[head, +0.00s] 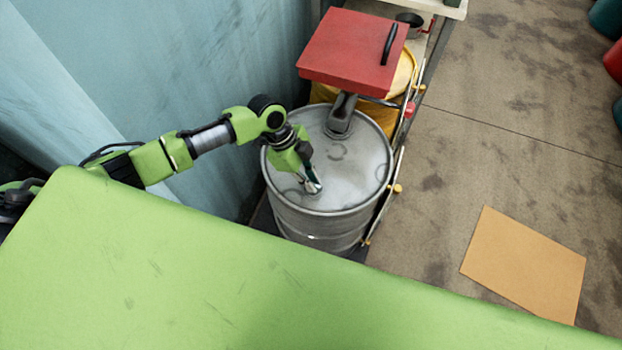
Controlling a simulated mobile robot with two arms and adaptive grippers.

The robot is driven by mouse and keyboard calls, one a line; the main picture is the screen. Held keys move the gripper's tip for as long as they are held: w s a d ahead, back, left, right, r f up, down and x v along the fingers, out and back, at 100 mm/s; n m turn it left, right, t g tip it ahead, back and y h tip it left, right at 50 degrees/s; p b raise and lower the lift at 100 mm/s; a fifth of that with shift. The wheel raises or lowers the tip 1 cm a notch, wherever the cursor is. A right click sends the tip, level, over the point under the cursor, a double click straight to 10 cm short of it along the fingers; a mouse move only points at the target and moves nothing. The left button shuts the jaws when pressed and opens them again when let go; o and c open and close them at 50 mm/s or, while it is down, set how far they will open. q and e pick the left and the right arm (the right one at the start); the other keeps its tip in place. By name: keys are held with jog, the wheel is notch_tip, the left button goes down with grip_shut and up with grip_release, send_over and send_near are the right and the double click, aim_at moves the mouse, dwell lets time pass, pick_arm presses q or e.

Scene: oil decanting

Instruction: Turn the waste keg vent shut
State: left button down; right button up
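The waste keg is most likely the grey steel drum (340,225), which stands upright below and ahead of me. My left gripper (312,186) is over the left part of its lid, pointing down, with its fingertips at or close to the lid. The vent is not clearly visible; the fingers may cover it. I cannot tell whether the fingers are closed on anything. A dark spout or funnel neck (341,115) sits at the back of the lid. My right gripper is not in view.
A red box-like lid with a black handle (350,50) stands behind the drum, over a yellow drum (402,75). A metal rail with yellow knobs (397,188) runs along the drum's right side. A blue wall (180,60) is at left. Floor at right is open, with an orange sheet (525,264).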

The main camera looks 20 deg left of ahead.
pick_arm(q)
jog(key=m+b, duration=0.1)
jog(key=m, duration=0.1)
jog(key=m+g+b, duration=0.1)
jog(key=b, duration=0.1)
jog(key=shift+w+f+m+b, duration=0.2)
jog(key=shift+m+b, duration=0.1)
jog(key=shift+m, duration=0.1)
jog(key=m+g+b, duration=0.1)
jog(key=m+b, duration=0.1)
jog(key=m+g+y+b, duration=0.1)
jog(key=m, duration=0.2)
jog(key=shift+w+d+r+b, duration=0.1)
jog(key=shift+d+b, duration=0.05)
jog(key=shift+b, duration=0.25)
jog(key=m+y+b, duration=0.1)
jog(key=m, duration=0.1)
jog(key=m+g+b, duration=0.1)
jog(key=m, duration=0.2)
jog(key=shift+d+y, duration=0.1)
jog(key=shift+y, duration=0.3)
jog(key=shift+r+m+y+b, duration=0.15)
jog(key=shift+m+y+b, duration=0.65)
jog(key=shift+m, duration=1.2)
jog(key=c, duration=2.1)
grip_release()
